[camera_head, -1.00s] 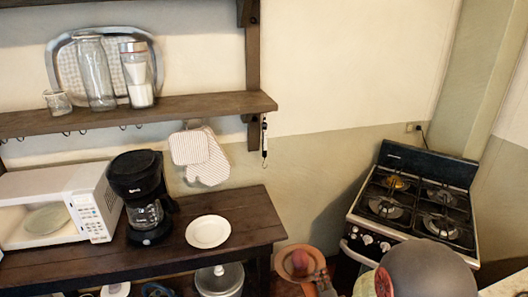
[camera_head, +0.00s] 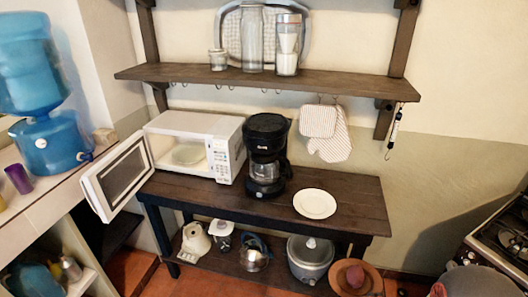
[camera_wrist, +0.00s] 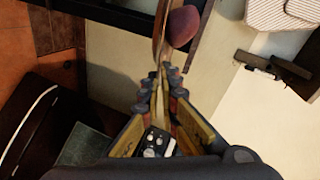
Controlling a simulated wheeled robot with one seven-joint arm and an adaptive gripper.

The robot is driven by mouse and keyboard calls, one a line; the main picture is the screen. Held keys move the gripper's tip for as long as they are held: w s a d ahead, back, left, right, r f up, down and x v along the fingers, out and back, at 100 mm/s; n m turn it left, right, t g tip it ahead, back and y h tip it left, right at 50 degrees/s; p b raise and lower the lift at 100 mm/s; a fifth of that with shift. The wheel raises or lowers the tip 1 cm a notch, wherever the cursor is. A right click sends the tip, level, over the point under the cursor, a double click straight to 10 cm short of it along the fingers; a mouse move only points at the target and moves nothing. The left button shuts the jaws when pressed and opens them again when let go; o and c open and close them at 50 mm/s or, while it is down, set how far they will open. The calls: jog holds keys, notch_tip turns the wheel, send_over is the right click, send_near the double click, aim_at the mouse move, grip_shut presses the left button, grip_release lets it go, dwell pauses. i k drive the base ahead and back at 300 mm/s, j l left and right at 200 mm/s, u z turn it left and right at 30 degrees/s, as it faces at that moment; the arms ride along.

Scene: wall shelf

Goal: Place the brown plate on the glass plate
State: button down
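The brown plate (camera_head: 371,282) is at the bottom of the head view, in front of the low shelf, with a dark reddish round thing (camera_head: 354,276) at its face. In the wrist view the brown plate (camera_wrist: 157,36) shows edge-on, its rim between the fingertips of my gripper (camera_wrist: 163,76), which is shut on it. The round reddish thing (camera_wrist: 183,26) shows just beyond the fingertips. The glass plate (camera_head: 187,155) lies flat inside the open microwave (camera_head: 221,158). My gripper's fingers cannot be made out in the head view.
The microwave door (camera_head: 117,174) stands open to the left. A black coffee maker (camera_head: 266,160) stands right of the microwave, then a white plate (camera_head: 314,204) on the wooden table (camera_head: 350,190). A wall shelf (camera_head: 340,82) hangs above. A stove (camera_head: 503,240) is at the right edge.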

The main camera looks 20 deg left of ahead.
aim_at(190, 153)
jog(key=i+j+u, duration=0.2)
jog(key=j+u, duration=0.2)
jog(key=i+j+u, duration=0.25)
jog(key=j+u, duration=0.15)
